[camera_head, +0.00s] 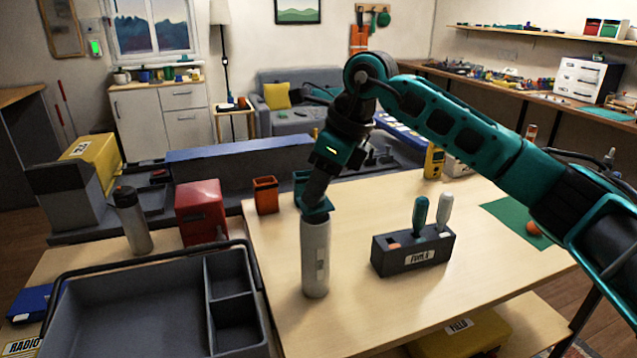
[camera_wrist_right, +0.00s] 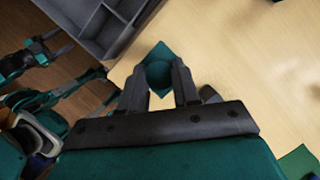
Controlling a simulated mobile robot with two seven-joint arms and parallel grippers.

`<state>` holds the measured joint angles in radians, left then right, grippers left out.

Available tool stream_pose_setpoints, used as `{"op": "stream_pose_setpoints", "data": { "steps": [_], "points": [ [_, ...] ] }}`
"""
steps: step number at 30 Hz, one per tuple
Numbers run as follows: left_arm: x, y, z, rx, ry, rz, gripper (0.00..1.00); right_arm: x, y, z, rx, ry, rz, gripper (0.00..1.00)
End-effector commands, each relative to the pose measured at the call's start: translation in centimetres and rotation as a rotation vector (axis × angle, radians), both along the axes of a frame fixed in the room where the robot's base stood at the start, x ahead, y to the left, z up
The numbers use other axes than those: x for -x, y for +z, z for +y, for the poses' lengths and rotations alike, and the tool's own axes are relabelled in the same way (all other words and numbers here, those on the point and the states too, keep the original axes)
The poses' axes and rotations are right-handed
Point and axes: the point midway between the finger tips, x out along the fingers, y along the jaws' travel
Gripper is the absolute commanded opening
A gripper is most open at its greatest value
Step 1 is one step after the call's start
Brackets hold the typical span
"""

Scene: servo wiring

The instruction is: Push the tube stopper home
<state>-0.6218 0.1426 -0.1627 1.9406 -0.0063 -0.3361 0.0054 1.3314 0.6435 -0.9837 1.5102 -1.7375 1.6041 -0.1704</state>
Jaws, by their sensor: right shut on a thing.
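A grey upright tube (camera_head: 315,262) stands on the light wooden table (camera_head: 365,300). A teal stopper (camera_head: 314,210) is at the tube's top; how deep it sits is hard to tell. My right gripper (camera_head: 316,194) comes down from above and is shut on the stopper. In the right wrist view, the stopper (camera_wrist_right: 159,72) shows as a teal square with a round middle between the two dark fingers (camera_wrist_right: 159,92). The tube below is mostly hidden there. Part of my left arm (camera_wrist_right: 40,60) shows at the left of that view; its jaw state is unclear.
A dark holder (camera_head: 385,258) with a teal and a white handle stands right of the tube. An orange cup (camera_head: 265,195) is behind left. A grey compartment tray (camera_head: 135,310) is at the front left, beside a red box (camera_head: 201,212) and a bottle (camera_head: 132,220).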

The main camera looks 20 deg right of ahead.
Motion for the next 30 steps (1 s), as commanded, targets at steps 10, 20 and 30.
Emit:
{"op": "stream_pose_setpoints", "data": {
  "steps": [10, 20, 30],
  "points": [
    [0.0, -0.5, 0.0, 0.000, 0.000, 0.000, 0.64, 0.0, -0.8, 0.0, 0.000, 0.000, 0.000, 0.02],
    [0.0, -1.0, 0.0, 0.000, 0.000, 0.000, 0.64, 0.0, -1.5, 0.0, 0.001, 0.000, 0.001, 0.02],
    [0.2, -1.6, 0.0, 0.000, 0.000, 0.005, 0.64, 0.0, -2.2, 0.0, 0.001, 0.000, 0.001, 0.02]
  ]
}}
